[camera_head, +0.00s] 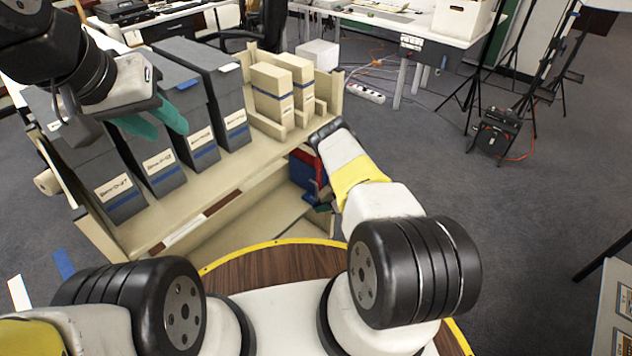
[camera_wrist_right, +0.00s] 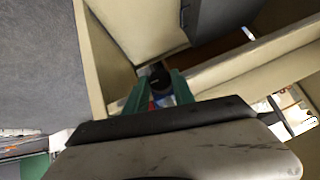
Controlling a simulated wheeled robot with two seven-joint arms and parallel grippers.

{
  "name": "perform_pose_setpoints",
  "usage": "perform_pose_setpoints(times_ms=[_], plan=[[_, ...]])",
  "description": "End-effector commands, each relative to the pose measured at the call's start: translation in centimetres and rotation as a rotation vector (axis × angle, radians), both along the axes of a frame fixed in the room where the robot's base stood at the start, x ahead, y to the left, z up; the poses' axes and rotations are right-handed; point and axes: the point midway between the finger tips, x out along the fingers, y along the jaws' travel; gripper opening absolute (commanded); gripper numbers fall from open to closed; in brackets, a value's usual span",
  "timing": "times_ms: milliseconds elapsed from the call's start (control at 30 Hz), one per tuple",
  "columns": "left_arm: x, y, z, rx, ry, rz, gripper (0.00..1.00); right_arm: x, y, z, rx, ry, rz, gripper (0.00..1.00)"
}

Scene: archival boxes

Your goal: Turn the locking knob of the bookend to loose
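A round black knob (camera_wrist_right: 157,79) shows between the fingertips of my right gripper (camera_wrist_right: 159,84) in the right wrist view. The green fingers stand apart on either side of it; whether they touch it I cannot tell. The knob's setting cannot be read, and the bookend's body is mostly hidden. In the head view, a red and blue object (camera_head: 303,172) is in the lower shelf, beside my right arm's end, with a bit of green finger (camera_head: 322,208) below. My left gripper (camera_head: 156,121) has its green fingers apart and is empty, in front of the grey boxes.
Several grey archival boxes (camera_head: 203,147) with labels stand on the cream shelf (camera_head: 237,179). Smaller cream boxes (camera_head: 272,92) stand at its right end. The shelf's end panel closely borders my right arm. Carpet (camera_head: 455,190) to the right is open up to the tripods.

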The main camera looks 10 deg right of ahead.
Motion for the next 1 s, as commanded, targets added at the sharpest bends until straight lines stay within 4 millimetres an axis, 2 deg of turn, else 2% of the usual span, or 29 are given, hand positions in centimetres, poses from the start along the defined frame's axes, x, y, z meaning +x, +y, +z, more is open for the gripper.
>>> perform_pose_setpoints(times_ms=[33,100,567,1000], plan=[[0.00,0.00,0.00,0.000,0.000,0.000,0.36,0.00,0.01,0.02,0.000,0.000,0.000,0.11],[0.00,0.00,0.00,0.000,0.000,0.000,0.36,0.00,0.01,0.02,0.000,0.000,0.000,0.00],[0.00,0.00,0.00,0.000,0.000,0.000,0.36,-0.04,0.11,0.16,-0.072,-0.058,-0.004,0.00],[0.00,0.00,0.00,0.000,0.000,0.000,0.36,-0.52,0.58,0.00,-0.367,-0.284,-0.005,0.00]])
